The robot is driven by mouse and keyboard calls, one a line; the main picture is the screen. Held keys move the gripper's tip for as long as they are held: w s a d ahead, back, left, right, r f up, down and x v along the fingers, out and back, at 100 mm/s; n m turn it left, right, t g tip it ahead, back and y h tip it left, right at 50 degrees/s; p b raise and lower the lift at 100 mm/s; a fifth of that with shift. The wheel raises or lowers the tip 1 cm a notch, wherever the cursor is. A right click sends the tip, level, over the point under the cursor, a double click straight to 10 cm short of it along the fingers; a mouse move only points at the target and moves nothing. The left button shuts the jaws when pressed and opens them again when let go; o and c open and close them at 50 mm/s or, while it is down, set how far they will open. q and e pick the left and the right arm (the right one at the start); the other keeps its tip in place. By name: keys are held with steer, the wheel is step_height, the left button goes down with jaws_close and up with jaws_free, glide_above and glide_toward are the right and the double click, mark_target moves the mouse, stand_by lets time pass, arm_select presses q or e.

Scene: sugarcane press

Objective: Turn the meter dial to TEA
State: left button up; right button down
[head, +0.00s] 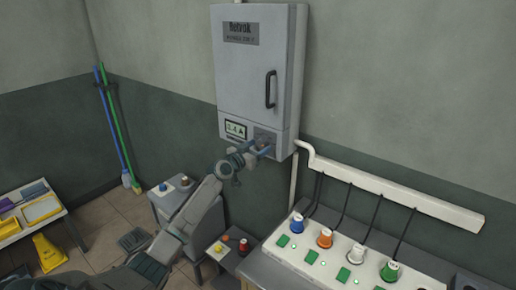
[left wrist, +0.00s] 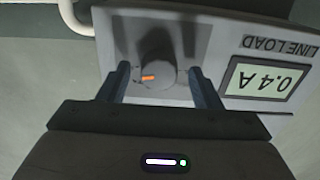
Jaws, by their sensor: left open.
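The meter dial (left wrist: 157,73) is a round grey knob with an orange mark, on the lower panel of the grey wall cabinet (head: 255,75). In the left wrist view, which is upside down, the orange mark lies toward the picture's left. No TEA label is readable. Beside the dial, a LINE LOAD display (left wrist: 268,80) reads 0.4 A; it also shows in the head view (head: 235,128). My left gripper (head: 266,151) is open in front of the panel. Its fingers stand on either side of the dial, with gaps visible. In the head view the arm largely hides the dial.
A white conduit (head: 390,190) runs along the wall right of the cabinet. Below it, a counter holds several coloured plugs, such as an orange one (head: 325,238), with black cords. A grey box (head: 185,200) stands below left. A yellow floor sign (head: 47,252) is far left.

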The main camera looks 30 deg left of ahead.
arm_select(q)
steer(key=shift+w+d, duration=0.1)
steer(key=shift+w, duration=0.1)
steer(key=c, duration=1)
arm_select(e)
steer(key=shift+s+a, duration=0.15)
steer(key=shift+a, duration=0.3)
